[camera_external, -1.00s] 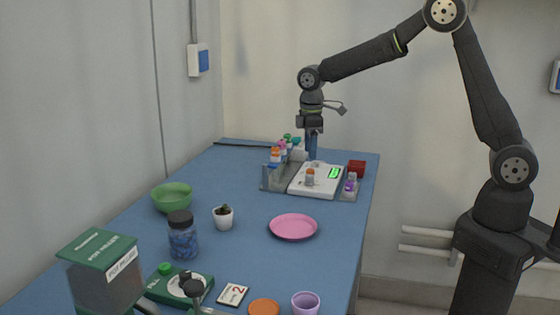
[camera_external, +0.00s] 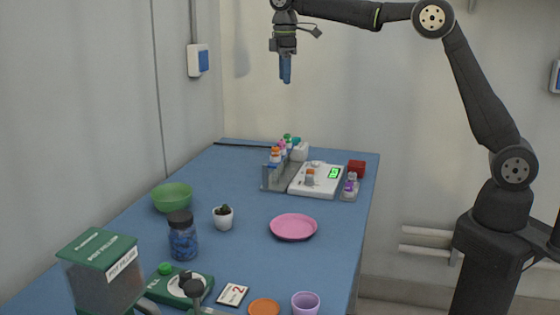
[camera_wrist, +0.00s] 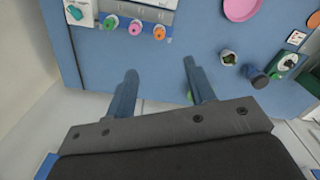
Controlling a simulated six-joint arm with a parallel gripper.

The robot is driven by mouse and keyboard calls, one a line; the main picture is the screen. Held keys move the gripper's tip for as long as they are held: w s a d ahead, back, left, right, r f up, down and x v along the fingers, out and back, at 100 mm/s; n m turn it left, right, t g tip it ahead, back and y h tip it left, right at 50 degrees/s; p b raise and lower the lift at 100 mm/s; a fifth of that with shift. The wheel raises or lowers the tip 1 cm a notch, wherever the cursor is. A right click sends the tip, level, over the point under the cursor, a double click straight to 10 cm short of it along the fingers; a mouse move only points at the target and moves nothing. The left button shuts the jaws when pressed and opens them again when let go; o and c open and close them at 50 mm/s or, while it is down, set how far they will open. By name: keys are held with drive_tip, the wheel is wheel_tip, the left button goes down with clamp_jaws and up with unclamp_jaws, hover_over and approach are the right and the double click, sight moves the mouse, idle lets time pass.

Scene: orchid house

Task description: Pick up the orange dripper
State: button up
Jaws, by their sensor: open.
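A dripper with an orange cap (camera_external: 275,152) stands at the near end of the grey rack (camera_external: 268,178) toward the back of the blue table. In the wrist view its orange cap (camera_wrist: 159,33) shows at the right end of a row of coloured caps, ahead of my fingers. My gripper (camera_external: 286,80) hangs high above the far end of the table, pointing down. In the wrist view my gripper (camera_wrist: 160,69) is open, with nothing between its fingers.
A pink plate (camera_external: 293,227), potted plant (camera_external: 223,217), blue jar (camera_external: 183,238) and green bowl (camera_external: 172,197) stand nearer.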

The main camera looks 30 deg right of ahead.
drive_tip(key=w+a, duration=0.1)
hover_over(275, 147)
drive_tip(key=f, duration=1.1)
drive_tip(key=d+f, duration=0.1)
drive_tip(key=f, duration=0.5)
drive_tip(key=shift+s+f, duration=0.2)
drive_tip(key=shift+s, duration=0.05)
drive_tip(key=shift+w+a+f, duration=0.1)
drive_tip(key=shift+a+f, duration=0.05)
drive_tip(key=shift+f, duration=0.75)
drive_tip(key=shift+w+a+f, duration=0.1)
drive_tip(key=shift+a+f, duration=0.05)
drive_tip(key=shift+f, duration=0.7)
drive_tip(key=shift+a+f, duration=0.15)
drive_tip(key=shift+f, duration=0.75)
drive_tip(key=c, duration=1.1)
